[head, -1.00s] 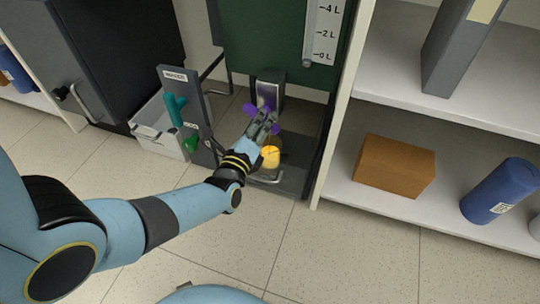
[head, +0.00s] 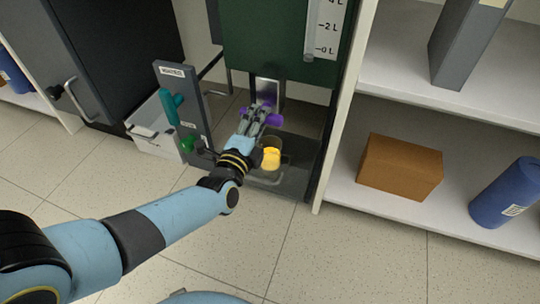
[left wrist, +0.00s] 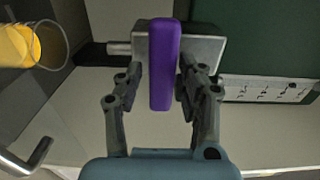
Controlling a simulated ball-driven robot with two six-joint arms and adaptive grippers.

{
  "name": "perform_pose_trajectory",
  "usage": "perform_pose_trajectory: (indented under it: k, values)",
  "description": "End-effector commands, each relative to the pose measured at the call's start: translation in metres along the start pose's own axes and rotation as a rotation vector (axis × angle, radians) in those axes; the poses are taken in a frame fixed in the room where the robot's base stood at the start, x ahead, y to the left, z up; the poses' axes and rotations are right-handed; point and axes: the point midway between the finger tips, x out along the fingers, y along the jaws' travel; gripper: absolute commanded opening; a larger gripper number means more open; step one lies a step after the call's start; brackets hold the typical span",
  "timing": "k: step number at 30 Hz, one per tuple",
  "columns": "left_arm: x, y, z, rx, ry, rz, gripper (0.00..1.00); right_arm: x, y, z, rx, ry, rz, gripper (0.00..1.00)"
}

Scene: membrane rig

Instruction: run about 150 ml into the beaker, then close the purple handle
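The purple handle (head: 274,119) sits on the grey valve block below the dark green tank, partly hidden by my left gripper (head: 262,112) in the head view. In the left wrist view the purple handle (left wrist: 165,65) stands between the two fingers of my left gripper (left wrist: 160,75). The fingers are apart, with a visible gap on the left side; the right finger is very close to the handle. The clear beaker (left wrist: 55,45) holds yellow-orange liquid; in the head view the beaker (head: 271,157) stands below the valve. I cannot read its level. My right gripper is out of view.
The tank's scale (head: 327,28) shows 4, 2 and 0 L marks. A grey panel (head: 184,100) at left carries a teal handle (head: 170,106) and a green knob (head: 187,144), beside a pale bin (head: 150,143). A shelf at right holds a brown box (head: 400,167) and a blue cylinder (head: 508,193).

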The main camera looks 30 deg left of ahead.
Motion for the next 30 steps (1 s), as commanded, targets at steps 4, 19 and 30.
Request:
perform_pose_trajectory:
  k: [4, 19, 30]
  values:
    - [0.001, -0.001, 0.0, 0.001, 0.0, -0.002, 0.6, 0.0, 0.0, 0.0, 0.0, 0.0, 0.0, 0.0]
    - [-0.013, -0.003, 0.0, 0.001, 0.0, -0.005, 0.69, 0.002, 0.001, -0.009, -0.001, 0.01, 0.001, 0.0]
    - [-0.054, -0.003, -0.001, 0.0, 0.0, -0.005, 0.69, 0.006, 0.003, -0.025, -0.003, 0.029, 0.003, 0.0]
